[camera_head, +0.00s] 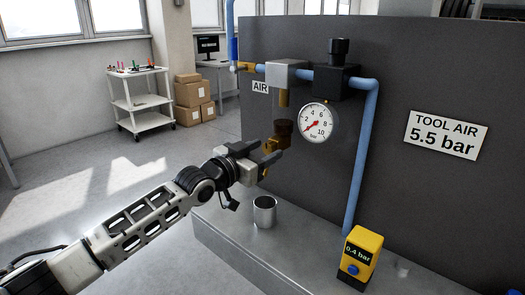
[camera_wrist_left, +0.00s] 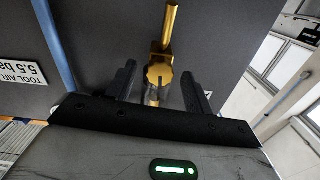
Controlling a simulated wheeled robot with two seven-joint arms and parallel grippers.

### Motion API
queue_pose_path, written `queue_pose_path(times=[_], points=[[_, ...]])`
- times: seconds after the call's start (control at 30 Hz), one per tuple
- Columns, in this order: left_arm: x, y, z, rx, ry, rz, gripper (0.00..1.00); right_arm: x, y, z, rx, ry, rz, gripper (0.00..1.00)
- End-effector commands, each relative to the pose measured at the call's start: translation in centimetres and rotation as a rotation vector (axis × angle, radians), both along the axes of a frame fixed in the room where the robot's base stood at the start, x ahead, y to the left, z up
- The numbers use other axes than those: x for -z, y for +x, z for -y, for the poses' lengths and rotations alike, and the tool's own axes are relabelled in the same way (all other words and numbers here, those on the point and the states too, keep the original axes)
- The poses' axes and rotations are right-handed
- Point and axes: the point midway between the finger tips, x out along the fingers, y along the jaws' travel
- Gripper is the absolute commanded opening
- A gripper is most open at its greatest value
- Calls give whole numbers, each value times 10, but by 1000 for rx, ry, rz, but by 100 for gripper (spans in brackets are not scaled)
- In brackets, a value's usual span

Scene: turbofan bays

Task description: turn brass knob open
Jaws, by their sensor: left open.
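The brass knob (camera_wrist_left: 159,75) shows in the left wrist view as a lobed brass disc on a brass fitting below a brass stem (camera_wrist_left: 171,25). My left gripper (camera_wrist_left: 159,80) is open, with one dark finger on each side of the knob and visible gaps between. In the head view the left gripper (camera_head: 272,154) is at the lower end of a dark brown cylinder (camera_head: 284,128) under the grey metal block (camera_head: 287,73). The knob is largely hidden there by the fingers. My right gripper is in neither view.
A round gauge (camera_head: 316,123) and blue pipe (camera_head: 364,150) are just right of the gripper on the dark panel (camera_head: 430,80). A metal cup (camera_head: 265,211) and yellow meter reading 0.4 bar (camera_head: 360,257) stand on the grey ledge (camera_head: 225,235) below. A white cart (camera_head: 141,103) stands far left.

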Motion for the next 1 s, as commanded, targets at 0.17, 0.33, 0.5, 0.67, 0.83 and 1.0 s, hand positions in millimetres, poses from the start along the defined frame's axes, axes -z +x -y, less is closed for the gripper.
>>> queue_pose_path(times=[0.17, 0.33, 0.5, 0.67, 0.83, 1.0], points=[[0, 2, 1, 0, 1, 1, 52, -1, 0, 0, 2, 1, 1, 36], [0, 1, 1, 0, 1, 1, 38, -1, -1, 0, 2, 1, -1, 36], [0, 1, 1, 0, 1, 1, 7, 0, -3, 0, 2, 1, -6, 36], [0, 1, 1, 0, -4, -3, 7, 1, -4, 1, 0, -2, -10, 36], [0, 1, 1, 0, -36, -26, 7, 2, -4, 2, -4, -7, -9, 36], [0, 1, 1, -1, -114, -81, 7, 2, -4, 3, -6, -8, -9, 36]])
